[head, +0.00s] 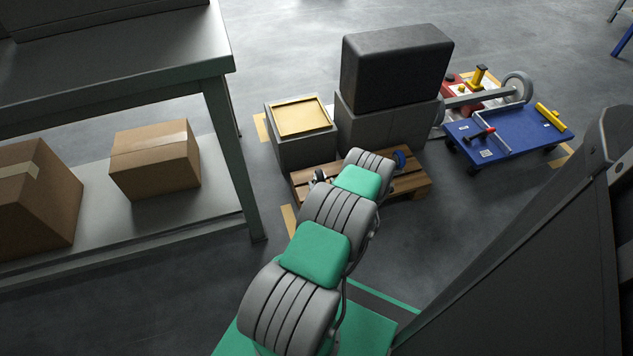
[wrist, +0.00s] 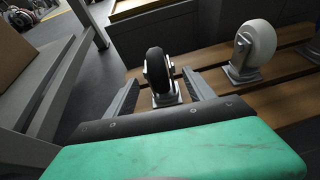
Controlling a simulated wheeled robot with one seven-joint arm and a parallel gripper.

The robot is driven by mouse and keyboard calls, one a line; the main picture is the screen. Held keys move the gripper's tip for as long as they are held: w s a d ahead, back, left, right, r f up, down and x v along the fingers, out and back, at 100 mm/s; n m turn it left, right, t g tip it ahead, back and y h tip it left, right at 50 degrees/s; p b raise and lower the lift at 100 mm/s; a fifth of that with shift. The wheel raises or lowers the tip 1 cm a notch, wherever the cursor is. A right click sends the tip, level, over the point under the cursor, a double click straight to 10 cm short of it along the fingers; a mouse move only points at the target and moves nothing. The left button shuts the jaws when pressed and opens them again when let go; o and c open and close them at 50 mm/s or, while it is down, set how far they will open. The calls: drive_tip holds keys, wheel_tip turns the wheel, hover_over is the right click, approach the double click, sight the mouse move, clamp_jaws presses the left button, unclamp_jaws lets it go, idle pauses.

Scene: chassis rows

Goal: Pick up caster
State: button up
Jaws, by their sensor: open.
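A caster with a black wheel (wrist: 158,70) and a grey metal plate stands upright on the wooden pallet (wrist: 205,58) in the wrist view. My gripper (wrist: 160,84) is open, with its two fingers to the left and right of this caster in the picture. I cannot tell whether they touch it. A second caster with a pale wheel (wrist: 257,42) stands on the pallet to the right, outside the fingers. In the head view my arm reaches over the pallet (head: 419,186) and hides the fingers.
A grey bin with a yellowish top (head: 300,117) and a large black case (head: 396,68) on a grey box stand behind the pallet. A blue cart (head: 510,132) with tools is at right. A metal table (head: 232,150) with cardboard boxes (head: 155,160) below stands at left.

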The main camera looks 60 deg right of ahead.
drive_tip(key=b+x, duration=0.1)
drive_tip(key=x, duration=0.3)
drive_tip(key=shift+w+d+b, duration=0.15)
drive_tip(key=shift+d+b, duration=0.05)
drive_tip(key=shift+b, duration=0.15)
drive_tip(key=shift+r, duration=0.1)
drive_tip(key=shift+c, duration=0.4)
clamp_jaws()
